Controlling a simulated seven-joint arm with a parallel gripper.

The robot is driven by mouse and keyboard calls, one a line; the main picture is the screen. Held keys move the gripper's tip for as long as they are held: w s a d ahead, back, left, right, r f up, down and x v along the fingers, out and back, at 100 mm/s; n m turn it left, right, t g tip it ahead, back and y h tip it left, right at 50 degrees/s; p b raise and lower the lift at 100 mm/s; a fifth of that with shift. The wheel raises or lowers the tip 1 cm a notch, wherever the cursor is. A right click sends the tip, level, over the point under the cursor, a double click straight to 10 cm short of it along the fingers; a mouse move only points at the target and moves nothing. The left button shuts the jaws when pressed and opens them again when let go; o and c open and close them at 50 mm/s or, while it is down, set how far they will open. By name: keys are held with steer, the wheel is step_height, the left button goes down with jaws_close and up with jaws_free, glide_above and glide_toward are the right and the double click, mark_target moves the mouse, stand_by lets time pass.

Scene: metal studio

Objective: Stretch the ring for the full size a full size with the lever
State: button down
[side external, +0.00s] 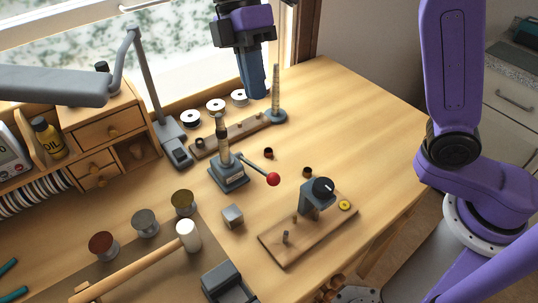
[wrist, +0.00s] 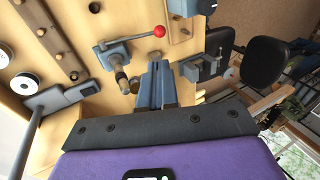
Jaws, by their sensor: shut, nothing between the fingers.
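The ring stretcher (side external: 228,170), a grey block with an upright stepped post, stands mid-bench. Its lever runs right and ends in a red ball (side external: 273,179). In the wrist view the stretcher (wrist: 112,50) is at upper left and its red ball (wrist: 159,30) at top centre. I cannot tell whether a ring sits on the post. My gripper (side external: 256,94) is shut and empty, raised above the back of the bench, apart from the lever; its blue fingers (wrist: 157,88) also show in the wrist view.
A tapered measuring stick (side external: 276,95) stands at the back near my gripper. A wooden bar (side external: 230,137) and wire spools (side external: 216,106) lie behind the stretcher. The right back bench is clear.

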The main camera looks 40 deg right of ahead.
mark_target(274, 174)
steer(key=x, duration=1.3)
steer(key=shift+s+f, duration=0.1)
steer(key=shift+f, duration=0.15)
steer(key=shift+s+f+t, duration=0.55)
steer(key=shift+f+t, duration=0.05)
steer(key=shift+f, duration=0.1)
steer(key=shift+s+f, duration=0.3)
steer(key=shift+f, duration=0.3)
